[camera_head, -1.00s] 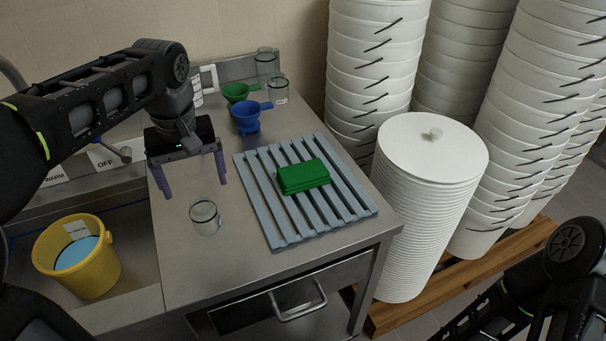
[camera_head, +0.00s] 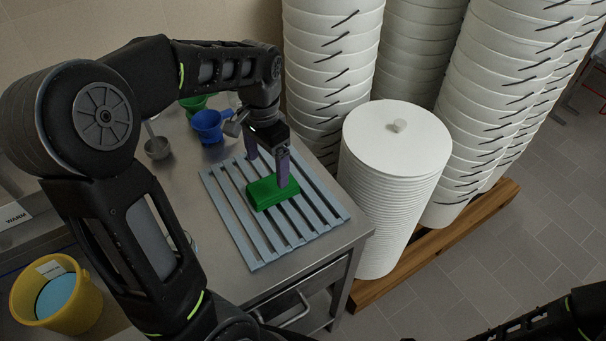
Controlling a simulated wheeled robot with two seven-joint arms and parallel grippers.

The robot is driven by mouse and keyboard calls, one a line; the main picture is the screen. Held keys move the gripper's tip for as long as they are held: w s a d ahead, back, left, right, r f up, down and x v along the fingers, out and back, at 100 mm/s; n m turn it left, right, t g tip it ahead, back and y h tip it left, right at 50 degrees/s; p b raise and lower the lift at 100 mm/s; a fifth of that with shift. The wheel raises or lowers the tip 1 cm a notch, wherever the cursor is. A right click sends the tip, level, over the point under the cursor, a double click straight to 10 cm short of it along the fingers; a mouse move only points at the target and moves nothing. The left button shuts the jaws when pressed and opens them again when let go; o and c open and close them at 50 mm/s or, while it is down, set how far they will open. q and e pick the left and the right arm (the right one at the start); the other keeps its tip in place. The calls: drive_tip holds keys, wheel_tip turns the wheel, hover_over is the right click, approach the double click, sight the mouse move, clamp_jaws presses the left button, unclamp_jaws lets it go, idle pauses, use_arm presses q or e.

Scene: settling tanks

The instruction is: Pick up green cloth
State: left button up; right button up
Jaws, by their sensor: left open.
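The green cloth (camera_head: 271,195) is a folded block lying on the grey-blue slatted rack (camera_head: 338,212) on the steel counter. My left gripper (camera_head: 267,171) points down with its purple fingers apart, at the back edge of the cloth. The nearer finger overlaps the cloth's upper right part in the picture; the other is behind it to the left. I cannot tell whether a finger touches the cloth. Nothing is held. Only part of my right arm shows at the lower right, without its gripper.
A blue funnel (camera_head: 208,125) and a green funnel (camera_head: 194,103) stand behind the rack. A metal ladle (camera_head: 157,147) is to the left. A yellow bucket (camera_head: 70,310) is at the lower left. Tall white bucket stacks and a lidded stack (camera_head: 398,150) stand close on the right.

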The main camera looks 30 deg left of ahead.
sight(272, 185)
use_arm(q)
drive_tip(key=shift+w+d+m, duration=0.15)
drive_tip(key=shift+w+m, duration=0.2)
drive_tip(key=shift+m, duration=0.85)
drive_tip(key=shift+f+b, duration=1)
drive_tip(key=shift+f, duration=0.3)
drive_tip(key=shift+f, duration=0.1)
wheel_tip(272, 185, down, 5)
drive_tip(key=b, duration=0.4)
drive_tip(key=shift+f, duration=0.1)
